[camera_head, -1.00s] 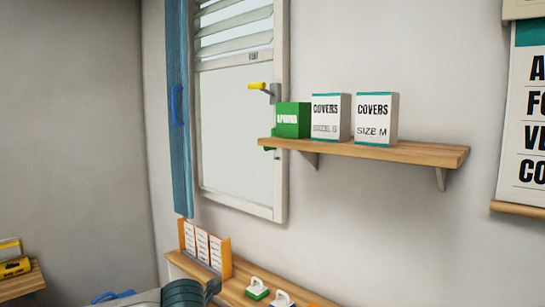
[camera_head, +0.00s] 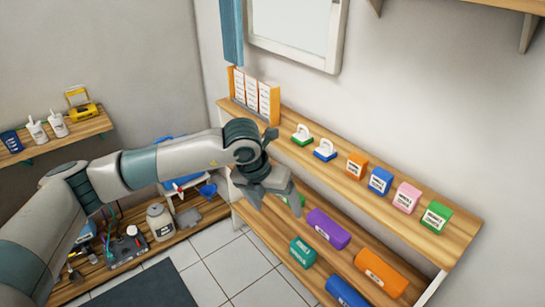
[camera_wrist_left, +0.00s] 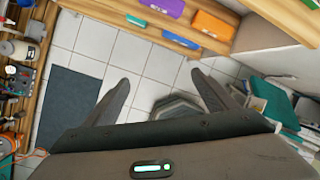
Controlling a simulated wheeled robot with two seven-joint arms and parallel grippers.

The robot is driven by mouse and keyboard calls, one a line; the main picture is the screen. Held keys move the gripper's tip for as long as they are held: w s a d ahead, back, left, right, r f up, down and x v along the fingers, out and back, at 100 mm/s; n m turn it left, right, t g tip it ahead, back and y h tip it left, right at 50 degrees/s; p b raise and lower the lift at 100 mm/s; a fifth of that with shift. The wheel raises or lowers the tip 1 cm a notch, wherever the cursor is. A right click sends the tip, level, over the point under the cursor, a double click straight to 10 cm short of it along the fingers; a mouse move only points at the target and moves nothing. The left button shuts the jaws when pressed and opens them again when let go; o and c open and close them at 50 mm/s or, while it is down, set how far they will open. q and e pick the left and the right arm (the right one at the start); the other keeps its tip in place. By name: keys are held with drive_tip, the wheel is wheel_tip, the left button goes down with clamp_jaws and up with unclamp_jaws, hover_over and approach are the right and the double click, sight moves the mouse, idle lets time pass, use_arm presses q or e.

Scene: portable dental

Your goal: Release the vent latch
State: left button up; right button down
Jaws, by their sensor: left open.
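The vent latch does not show in the current views. Only the lower part of the white-framed window (camera_head: 296,25) shows at the top of the head view, with no latch on that part. My left gripper (camera_head: 276,197) is open, in front of the wall shelving and well below the window. Its two fingers are spread in the left wrist view (camera_wrist_left: 163,84), with nothing between them but floor beyond. My right gripper is not in view.
The upper wooden shelf (camera_head: 455,245) holds colored boxes, two handled blocks and an orange card rack (camera_head: 238,85). Purple (camera_head: 328,229) and orange rolls (camera_head: 381,272) lie below. A cluttered low bench (camera_head: 185,232) stands left. Tiled floor (camera_head: 235,262) is open between.

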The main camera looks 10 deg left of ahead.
use_arm(q)
drive_tip(key=w+d+f+n+g+h+b, duration=0.1)
drive_tip(key=d+f+n+h+b, duration=0.1)
drive_tip(key=d+f+n+h, duration=0.8)
drive_tip(key=a+f+n+t+y, duration=0.1)
drive_tip(key=a+f+n+t, duration=0.3)
drive_tip(key=f, duration=0.5)
drive_tip(key=a+f+n+t+y, duration=0.25)
drive_tip(key=f+n, duration=0.35)
drive_tip(key=f, duration=0.4)
drive_tip(key=a+f+n+t, duration=0.4)
drive_tip(key=f, duration=0.5)
drive_tip(key=s+a+f+n+g+y+b, duration=0.15)
drive_tip(key=s+a+f+n+y, duration=0.35)
drive_tip(key=s+f, duration=0.65)
drive_tip(key=s+a+f+n+g+y, duration=0.25)
drive_tip(key=s+a+f, duration=0.45)
drive_tip(key=s+f, duration=0.45)
drive_tip(key=s+a+f+n+g, duration=0.1)
drive_tip(key=s+f, duration=0.3)
drive_tip(key=s, duration=0.6)
drive_tip(key=s+a+f+n+g+y, duration=0.1)
drive_tip(key=s+f+n+g, duration=0.1)
drive_tip(key=s, duration=0.9)
drive_tip(key=s+a+f+n+g, duration=0.1)
drive_tip(key=s+f+g, duration=0.3)
drive_tip(key=s, duration=0.7)
drive_tip(key=shift+a+f+y+b, duration=0.3)
drive_tip(key=shift+a+f+y, duration=0.15)
drive_tip(key=shift+f, duration=0.45)
